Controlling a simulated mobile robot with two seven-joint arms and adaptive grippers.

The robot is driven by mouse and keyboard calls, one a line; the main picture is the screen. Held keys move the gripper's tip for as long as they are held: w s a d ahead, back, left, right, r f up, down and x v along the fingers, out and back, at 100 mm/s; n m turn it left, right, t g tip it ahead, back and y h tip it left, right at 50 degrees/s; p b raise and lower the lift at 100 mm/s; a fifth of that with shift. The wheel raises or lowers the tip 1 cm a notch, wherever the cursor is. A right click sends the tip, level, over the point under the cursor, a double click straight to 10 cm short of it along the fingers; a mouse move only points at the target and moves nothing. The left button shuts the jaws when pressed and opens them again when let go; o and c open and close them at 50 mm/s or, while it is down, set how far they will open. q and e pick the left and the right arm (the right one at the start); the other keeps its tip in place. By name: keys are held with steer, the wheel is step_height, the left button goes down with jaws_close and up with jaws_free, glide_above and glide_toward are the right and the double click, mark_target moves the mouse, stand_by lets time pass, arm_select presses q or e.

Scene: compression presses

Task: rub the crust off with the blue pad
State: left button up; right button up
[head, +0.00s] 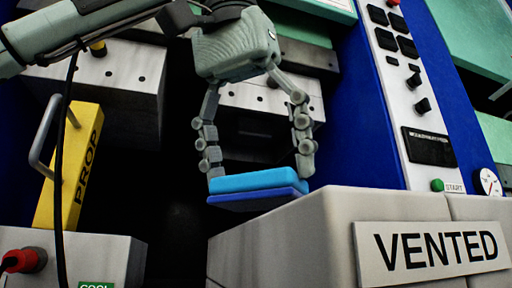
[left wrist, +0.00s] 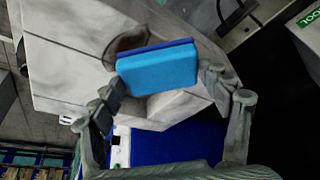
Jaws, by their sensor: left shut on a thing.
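My left gripper (head: 258,175) is shut on the blue pad (head: 256,190), one finger at each end. The pad is light blue with a darker blue layer underneath, and it is beside the left edge of the grey block with the VENTED sign. In the left wrist view the pad (left wrist: 158,72) sits between the fingertips, in front of a pale grey block face. A dark brown crust patch (left wrist: 122,42) shows on that face just beyond the pad, partly hidden by it. I cannot tell whether the pad touches the face. The crust cannot be made out in the head view.
A yellow PROP bar (head: 72,165) with a grey handle stands at the left. The VENTED sign (head: 430,250) is on the grey block (head: 270,245) at lower right. A control panel (head: 412,95) with switches is behind it. A red knob (head: 22,261) is at lower left.

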stand_by(0.4)
arm_select(q)
steer(key=shift+f, duration=0.2)
steer(key=shift+f+b, duration=0.45)
steer(key=shift+f, duration=0.35)
steer(key=shift+s, duration=0.1)
